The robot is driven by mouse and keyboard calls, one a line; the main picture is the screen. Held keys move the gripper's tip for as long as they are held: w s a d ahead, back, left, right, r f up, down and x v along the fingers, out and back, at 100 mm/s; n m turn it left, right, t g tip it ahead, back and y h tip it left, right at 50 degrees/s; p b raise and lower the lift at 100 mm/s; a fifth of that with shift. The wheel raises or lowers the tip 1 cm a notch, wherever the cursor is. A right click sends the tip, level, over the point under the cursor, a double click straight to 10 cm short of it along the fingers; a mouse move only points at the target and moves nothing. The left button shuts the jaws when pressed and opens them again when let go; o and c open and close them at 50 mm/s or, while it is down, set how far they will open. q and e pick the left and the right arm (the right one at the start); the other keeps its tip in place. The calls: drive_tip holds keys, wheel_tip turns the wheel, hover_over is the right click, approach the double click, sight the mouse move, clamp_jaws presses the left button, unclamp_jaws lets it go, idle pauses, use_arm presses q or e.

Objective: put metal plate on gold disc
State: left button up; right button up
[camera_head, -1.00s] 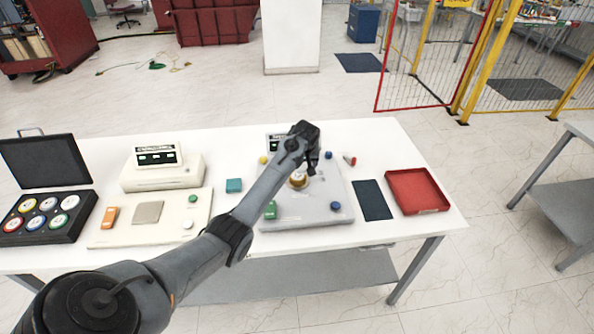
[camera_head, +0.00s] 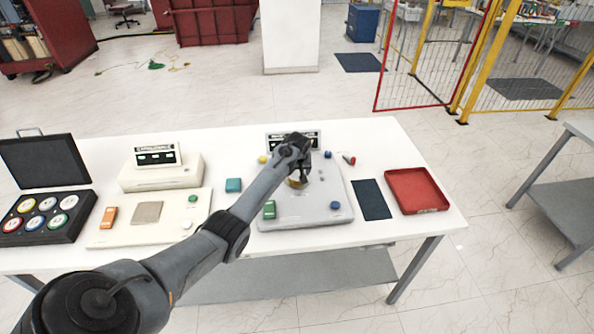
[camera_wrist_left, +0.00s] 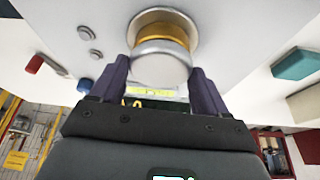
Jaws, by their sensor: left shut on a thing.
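My left gripper (camera_head: 303,180) is over the grey device on the table. The left wrist view shows its two dark fingers (camera_wrist_left: 160,78) shut on a round silver metal plate (camera_wrist_left: 160,64). The gold disc (camera_wrist_left: 163,32) is right behind the plate, seated in a round silver recess. The plate overlaps the disc's near side in that view; I cannot tell whether they touch. In the head view the gold disc (camera_head: 295,184) is mostly hidden by the gripper, and the plate cannot be made out. My right gripper is not in view.
A teal block (camera_head: 233,185) and a second beige device (camera_head: 175,225) are to the left.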

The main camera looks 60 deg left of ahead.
use_arm(q)
drive_tip(key=o, duration=1.3)
drive_tip(key=shift+f, duration=0.15)
drive_tip(key=shift+c, duration=0.2)
